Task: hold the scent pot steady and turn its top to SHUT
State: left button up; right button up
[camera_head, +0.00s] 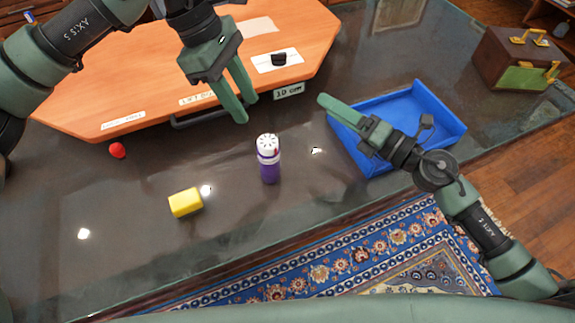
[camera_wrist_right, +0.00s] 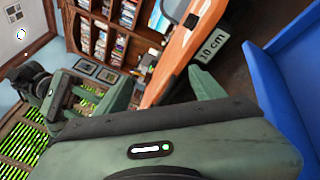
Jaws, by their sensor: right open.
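The scent pot (camera_head: 269,170) stands upright on the dark glossy table, with a purple body and a white top (camera_head: 267,143) pierced by small dark holes. A small red mark shows on its right side; any lettering is too small to read. My left gripper (camera_head: 246,108) is above and behind the pot, open and empty, with its fingers pointing down. My right gripper (camera_head: 334,105) is to the right of the pot, by the blue tray, and apart from the pot. Its two spread fingers show empty in the right wrist view (camera_wrist_right: 160,80).
A blue tray (camera_head: 455,117) lies under my right arm. A yellow block (camera_head: 186,202) and a red ball (camera_head: 117,150) lie left of the pot. An orange board (camera_head: 130,95) with labels fills the back. A brown case (camera_head: 512,60) stands far right. The table's front is clear.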

aim_at(278, 163)
jog(key=s+a+f+n, duration=0.1)
jog(key=s+a+f, duration=0.1)
jog(key=s+a+f+n, duration=0.1)
jog(key=a+f, duration=0.1)
jog(key=s+a+f+n+g, duration=0.1)
jog(key=s+a+f, duration=0.1)
jog(key=shift+s+a, duration=0.3)
jog(key=shift+a, duration=0.05)
jog(key=s+a+n, duration=0.1)
jog(key=n, duration=0.1)
jog(key=s+a+f+n, duration=0.1)
jog(key=a+n, duration=0.1)
jog(key=shift+s+a+f+n+y, duration=0.1)
jog(key=shift+s+f+n+y, duration=0.1)
jog(key=shift+s+n+y, duration=0.15)
jog(key=shift+s+a+n, duration=0.1)
jog(key=shift+a+n, duration=0.15)
jog(key=shift+n, duration=0.5)
jog(key=shift+a+f+n+g, duration=0.1)
jog(key=shift+a+n+g, duration=0.15)
jog(key=shift+n, duration=0.95)
jog(key=shift+a+n, duration=0.3)
jog(key=shift+x, duration=3.65)
